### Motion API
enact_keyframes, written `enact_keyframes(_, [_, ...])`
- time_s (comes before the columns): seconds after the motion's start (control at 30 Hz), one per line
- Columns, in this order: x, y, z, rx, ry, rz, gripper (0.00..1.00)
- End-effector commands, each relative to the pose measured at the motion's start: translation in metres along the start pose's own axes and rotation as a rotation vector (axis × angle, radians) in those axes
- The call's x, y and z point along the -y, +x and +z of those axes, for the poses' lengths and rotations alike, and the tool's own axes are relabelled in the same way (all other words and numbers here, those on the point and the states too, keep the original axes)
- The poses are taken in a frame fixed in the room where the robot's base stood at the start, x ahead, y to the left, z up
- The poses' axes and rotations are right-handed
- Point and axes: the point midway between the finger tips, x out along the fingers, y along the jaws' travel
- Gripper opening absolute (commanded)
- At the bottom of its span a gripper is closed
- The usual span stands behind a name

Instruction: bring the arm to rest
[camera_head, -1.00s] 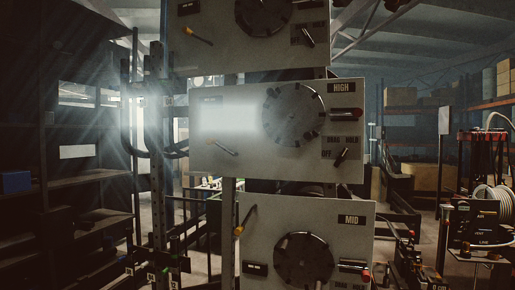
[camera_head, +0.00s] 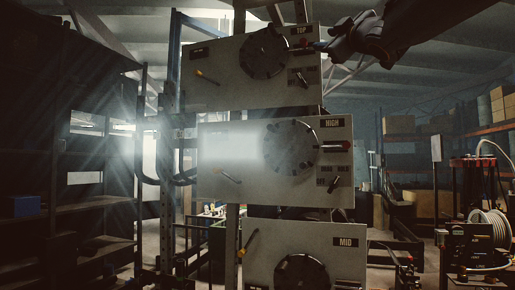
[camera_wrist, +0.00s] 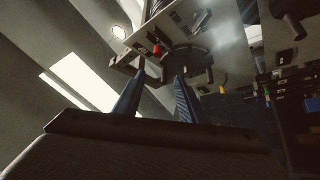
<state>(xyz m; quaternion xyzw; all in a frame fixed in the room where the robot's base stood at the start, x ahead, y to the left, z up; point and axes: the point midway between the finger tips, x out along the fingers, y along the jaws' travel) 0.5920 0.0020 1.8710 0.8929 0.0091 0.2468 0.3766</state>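My gripper (camera_head: 319,45) comes in from the upper right in the head view, in front of the right side of the TOP panel (camera_head: 225,90). Its tip is near the red-ended handle (camera_head: 302,43) of that panel; I cannot tell from this view whether they touch. In the wrist view, the two blue fingers of my gripper (camera_wrist: 160,80) stand apart with nothing held between them. A red handle end (camera_wrist: 156,48) and a dark round dial (camera_wrist: 188,54) of a panel lie beyond the fingertips.
The HIGH panel (camera_head: 225,190) and the MID panel (camera_head: 260,240) hang below, each with a dial and levers. Dark shelves (camera_head: 95,205) stand at left. A hose reel (camera_head: 488,230) stands at right. The space right of the panels looks mostly open.

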Motion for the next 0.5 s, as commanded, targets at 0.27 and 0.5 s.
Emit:
enact_keyframes(0.27, [0.051,-0.005,0.074,0.146,0.097,-0.036,0.38])
enact_keyframes(0.5, [0.136,-0.035,0.182,0.383,0.228,-0.097,0.38])
